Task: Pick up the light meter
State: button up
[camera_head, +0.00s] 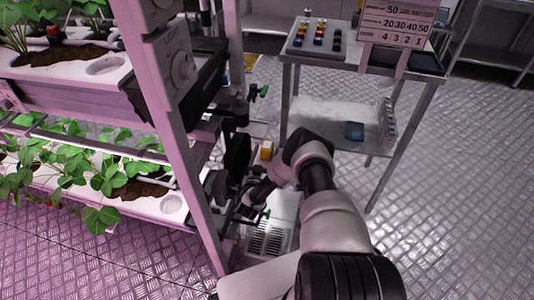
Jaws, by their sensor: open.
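I cannot pick out the light meter for certain. A small yellow object (267,150) shows just left of my wrist, partly hidden by it; it is too small to identify. A small blue item (354,131) lies on the cart's lower shelf. My gripper (250,203) points down and left beside the rack post, among dark pipes and fittings. It is open and small in the view, and I see nothing held in it. My arm hides part of the floor and cart.
A plant rack (172,130) with strawberry plants fills the left. A metal cart (300,108) stands behind my arm, with coloured bottles (323,38) and a number sign (398,22) on top. Green-handled valves (262,91) stick out near the post. Floor at right is clear.

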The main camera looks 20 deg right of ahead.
aim_at(269, 142)
jog(key=b+x, duration=0.2)
jog(key=x, duration=0.3)
jog(key=shift+w+d+r, duration=0.2)
jog(key=shift+d, duration=0.05)
jog(key=c, duration=1.3)
jog(key=shift+r, duration=0.15)
